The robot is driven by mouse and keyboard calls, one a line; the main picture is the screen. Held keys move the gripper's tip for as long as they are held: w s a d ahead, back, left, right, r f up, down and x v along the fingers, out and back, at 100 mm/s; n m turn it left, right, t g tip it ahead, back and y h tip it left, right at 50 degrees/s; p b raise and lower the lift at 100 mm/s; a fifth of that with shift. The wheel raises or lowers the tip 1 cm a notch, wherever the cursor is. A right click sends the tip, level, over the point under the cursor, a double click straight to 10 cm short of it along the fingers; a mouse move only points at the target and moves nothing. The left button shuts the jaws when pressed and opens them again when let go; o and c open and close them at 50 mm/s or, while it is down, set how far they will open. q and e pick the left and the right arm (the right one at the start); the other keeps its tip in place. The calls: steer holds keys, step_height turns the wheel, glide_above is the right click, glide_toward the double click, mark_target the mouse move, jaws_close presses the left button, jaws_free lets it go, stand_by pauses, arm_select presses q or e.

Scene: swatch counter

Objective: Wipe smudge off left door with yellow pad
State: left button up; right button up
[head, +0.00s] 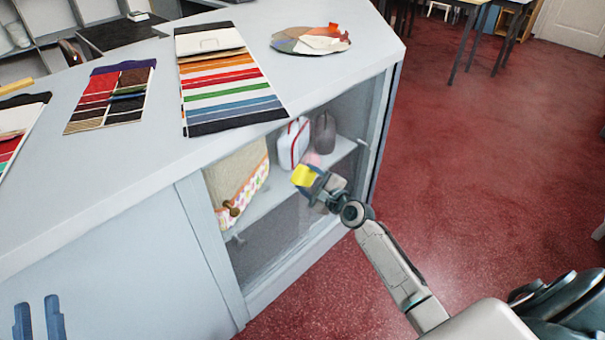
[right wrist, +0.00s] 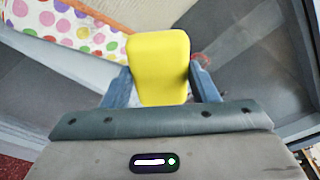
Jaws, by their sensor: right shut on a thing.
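The yellow pad (head: 303,175) is held in front of the glass front (head: 268,245) of the counter. My right gripper (head: 312,183) is shut on it. In the right wrist view the pad (right wrist: 158,62) sits between the two blue fingers and sticks out past them. A faint pinkish patch (head: 311,159) shows just above the pad and looks like the smudge; the pad and gripper may hide part of it. I cannot tell whether the pad touches the glass. My left gripper (head: 38,320) is at the lower left, fingers apart and empty, before the plain grey panel.
Behind the glass are a polka-dot-edged bag (head: 238,183), a white and red case (head: 293,143) and a dark case (head: 324,132). Swatch boards (head: 225,85) and a colour fan (head: 311,40) lie on the counter top (head: 150,160). Red floor (head: 470,170) is open at the right.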

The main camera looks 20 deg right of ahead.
steer(key=shift+s, duration=0.25)
steer(key=shift+d+p+v, duration=0.2)
steer(key=shift+p+v, duration=0.1)
steer(key=shift+v, duration=1.2)
steer(key=shift+w+f, duration=0.1)
steer(key=shift+f, duration=0.05)
